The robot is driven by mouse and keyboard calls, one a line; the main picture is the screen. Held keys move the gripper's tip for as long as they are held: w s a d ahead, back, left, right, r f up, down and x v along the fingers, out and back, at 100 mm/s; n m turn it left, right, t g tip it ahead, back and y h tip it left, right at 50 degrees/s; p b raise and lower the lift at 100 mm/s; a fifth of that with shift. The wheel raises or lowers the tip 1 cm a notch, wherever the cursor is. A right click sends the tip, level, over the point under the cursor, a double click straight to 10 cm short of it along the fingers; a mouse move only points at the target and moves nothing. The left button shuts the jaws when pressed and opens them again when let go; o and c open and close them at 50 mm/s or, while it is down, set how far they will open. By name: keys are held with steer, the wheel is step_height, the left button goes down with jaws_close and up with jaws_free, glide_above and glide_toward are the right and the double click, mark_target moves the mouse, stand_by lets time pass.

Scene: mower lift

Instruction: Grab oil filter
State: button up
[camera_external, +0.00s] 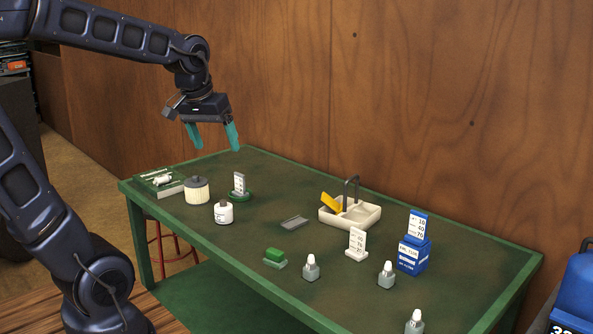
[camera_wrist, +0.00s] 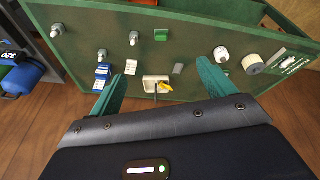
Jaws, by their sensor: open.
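A white ribbed canister with a grey top, which looks like the oil filter (camera_external: 196,190), stands upright at the left end of the green table (camera_external: 470,288). It also shows at the right of the wrist view (camera_wrist: 254,64). A blue box (camera_external: 412,257) at the table's right has a white label too small to read surely; it shows at the left in the wrist view (camera_wrist: 102,72). My gripper (camera_external: 217,148) has teal fingers, spread apart and empty, above the table's back left. In the wrist view, my gripper (camera_wrist: 161,72) is well apart from both.
A green tray (camera_external: 176,189) lies left. A cream basin (camera_external: 364,216) stands mid-table; several small bottles are at front. A wooden wall (camera_external: 420,90) rises behind.

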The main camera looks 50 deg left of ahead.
steer(key=w+a+f+n+g, duration=0.1)
steer(key=w+a+f+n, duration=0.25)
steer(key=w+a, duration=0.5)
steer(key=n+g, duration=0.3)
steer(key=n, duration=0.8)
glide_above(220, 202)
step_height(220, 202, down, 23)
steer(key=shift+s+a, duration=0.15)
steer(key=shift+a+f, duration=0.15)
steer(key=shift+f, duration=0.1)
step_height(220, 202, down, 5)
steer(key=shift+f, duration=0.2)
steer(key=shift+d+f, duration=0.2)
steer(key=shift+f, duration=2.35)
steer(key=shift+c, duration=0.2)
